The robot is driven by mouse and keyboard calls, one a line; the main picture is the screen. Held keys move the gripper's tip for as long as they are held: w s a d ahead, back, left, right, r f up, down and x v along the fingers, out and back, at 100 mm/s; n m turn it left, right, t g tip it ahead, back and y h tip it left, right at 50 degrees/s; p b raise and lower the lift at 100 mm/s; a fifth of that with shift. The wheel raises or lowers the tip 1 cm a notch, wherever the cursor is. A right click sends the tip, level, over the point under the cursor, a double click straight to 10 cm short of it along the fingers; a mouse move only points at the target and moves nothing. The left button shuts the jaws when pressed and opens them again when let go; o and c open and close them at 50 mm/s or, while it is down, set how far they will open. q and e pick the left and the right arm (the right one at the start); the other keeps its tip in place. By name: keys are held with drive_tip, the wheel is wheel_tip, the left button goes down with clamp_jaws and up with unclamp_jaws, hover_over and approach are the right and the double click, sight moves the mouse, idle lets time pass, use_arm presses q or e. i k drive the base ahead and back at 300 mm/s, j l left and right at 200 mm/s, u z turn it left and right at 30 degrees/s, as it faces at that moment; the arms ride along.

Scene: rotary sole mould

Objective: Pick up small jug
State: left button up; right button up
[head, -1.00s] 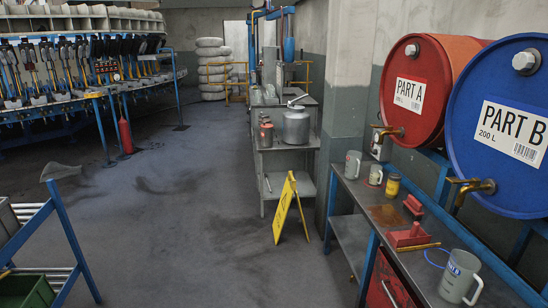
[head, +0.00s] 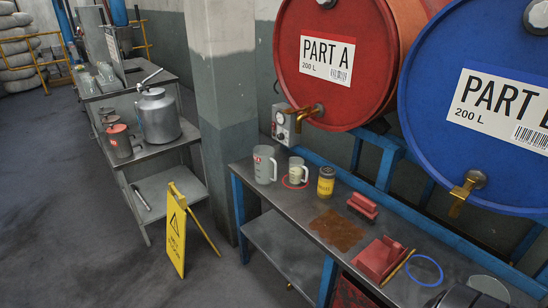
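The small jug (head: 297,171) is a short pale mug-like vessel with a handle on its right side. It stands upright on the metal bench (head: 268,237), with a thin red ring (head: 291,186) around its base. A taller grey jug (head: 264,166) with a red mark stands just to its left.
A yellow-labelled jar (head: 326,181) stands right of the small jug. Red blocks (head: 379,259) and a blue ring (head: 424,271) lie further right. The red drum (head: 333,92) and its brass tap (head: 302,115) overhang the bench's back. A yellow floor sign (head: 176,240) stands left.

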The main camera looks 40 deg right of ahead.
sight(296, 167)
drive_tip(key=i+z, duration=0.4)
drive_tip(key=i+j+z, duration=0.15)
drive_tip(key=i+z, duration=0.2)
drive_tip(key=i+j+z, duration=0.25)
drive_tip(key=i+z, duration=0.15)
drive_tip(key=i+j+z, duration=0.4)
drive_tip(key=k+l, duration=0.05)
